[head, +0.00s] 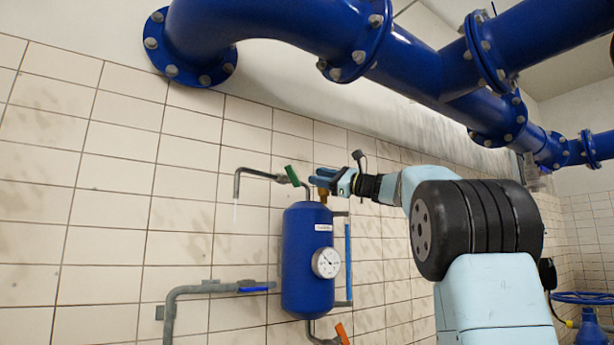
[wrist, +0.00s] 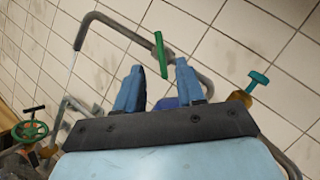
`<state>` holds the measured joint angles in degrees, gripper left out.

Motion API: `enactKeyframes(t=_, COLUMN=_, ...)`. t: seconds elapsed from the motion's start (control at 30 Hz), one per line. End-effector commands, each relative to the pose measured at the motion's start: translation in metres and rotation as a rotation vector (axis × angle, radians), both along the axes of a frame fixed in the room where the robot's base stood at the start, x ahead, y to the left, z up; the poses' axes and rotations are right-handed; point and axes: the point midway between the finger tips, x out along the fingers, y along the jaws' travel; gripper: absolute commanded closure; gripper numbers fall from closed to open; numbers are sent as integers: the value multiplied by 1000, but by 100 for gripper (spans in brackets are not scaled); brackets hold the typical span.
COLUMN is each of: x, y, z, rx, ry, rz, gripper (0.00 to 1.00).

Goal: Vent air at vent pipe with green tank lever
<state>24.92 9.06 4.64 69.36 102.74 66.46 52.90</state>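The green lever (head: 292,176) sits on the thin grey vent pipe (head: 258,174) above the blue tank (head: 305,262). It lies crosswise to the pipe. A faint whitish streak hangs below the pipe's downturned left end. My gripper (head: 318,184) is just right of the lever, near the tank top. Whether a finger touches the lever I cannot tell.
A round gauge (head: 326,262) is on the tank front. A blue lever (head: 256,290) is on the lower left pipe, and an orange lever (head: 342,334) is below the tank. A teal-handled valve (wrist: 258,80) is right of my fingers. Large blue pipes (head: 420,65) run overhead.

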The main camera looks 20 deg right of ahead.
Motion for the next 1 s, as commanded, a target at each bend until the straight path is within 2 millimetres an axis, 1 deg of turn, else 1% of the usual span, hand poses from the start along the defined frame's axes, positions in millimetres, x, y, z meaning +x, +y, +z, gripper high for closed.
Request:
enactKeyframes(t=0.03, x=-4, y=-6, z=-2, rx=0, ry=2, rz=-2, gripper=62)
enactKeyframes(t=0.1, x=-9, y=-11, z=-4, rx=1, ry=0, rz=-2, gripper=62)
enactKeyframes(t=0.3, x=-14, y=-17, z=-7, rx=0, ry=0, rz=0, gripper=62)
enactKeyframes(t=1.0, x=-14, y=-19, z=-7, rx=0, ry=0, rz=-1, gripper=62)
